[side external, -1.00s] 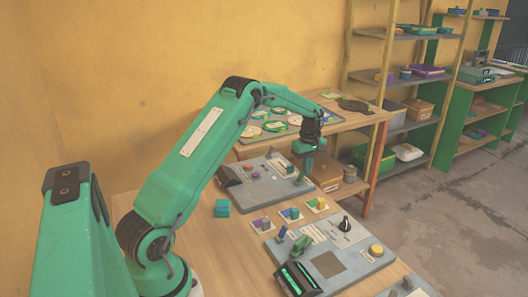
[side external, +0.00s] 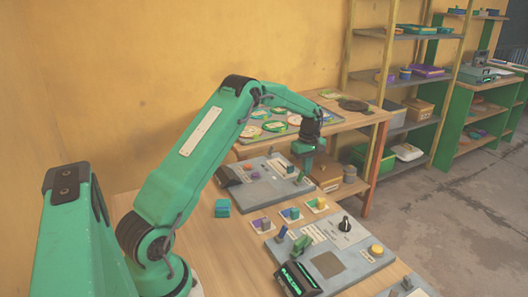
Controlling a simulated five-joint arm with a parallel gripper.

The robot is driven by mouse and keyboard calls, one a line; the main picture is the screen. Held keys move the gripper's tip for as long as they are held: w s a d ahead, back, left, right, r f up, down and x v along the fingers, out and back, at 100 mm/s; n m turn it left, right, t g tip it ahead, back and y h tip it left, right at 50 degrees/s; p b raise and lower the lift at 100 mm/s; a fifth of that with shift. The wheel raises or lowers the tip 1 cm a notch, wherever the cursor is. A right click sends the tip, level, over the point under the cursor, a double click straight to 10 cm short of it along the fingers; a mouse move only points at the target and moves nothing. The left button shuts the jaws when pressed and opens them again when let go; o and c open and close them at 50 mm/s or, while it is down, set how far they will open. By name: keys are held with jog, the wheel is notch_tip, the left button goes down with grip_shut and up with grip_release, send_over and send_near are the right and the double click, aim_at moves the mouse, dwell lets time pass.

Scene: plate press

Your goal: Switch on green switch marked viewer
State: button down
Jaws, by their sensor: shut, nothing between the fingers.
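My gripper (side external: 303,172) is shut and empty. It points down over the right end of the far grey panel (side external: 262,196). Its tips are small here, and I cannot tell whether they touch anything on that panel. A green switch (side external: 301,243) stands on the near grey panel (side external: 362,262), beside a blue switch (side external: 282,232). The labels are too small to read, so I cannot tell which switch is marked viewer. Part of the far panel's right end is hidden by my gripper.
The near panel also carries a black knob (side external: 344,224), a yellow button (side external: 376,249) and a lit green display (side external: 297,279). Small coloured blocks (side external: 290,214) stand on cards between the panels. A teal block (side external: 222,208) lies to the left. A brown box (side external: 327,172) stands behind my gripper.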

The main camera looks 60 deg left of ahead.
jog(key=shift+s, duration=1.2)
jog(key=shift+r, duration=0.1)
jog(key=shift+w+r, duration=0.2)
jog(key=shift+r, duration=0.95)
jog(key=shift+w+r, duration=0.25)
jog(key=shift+r, duration=0.85)
jog(key=shift+w+r, duration=0.2)
jog(key=shift+r, duration=0.95)
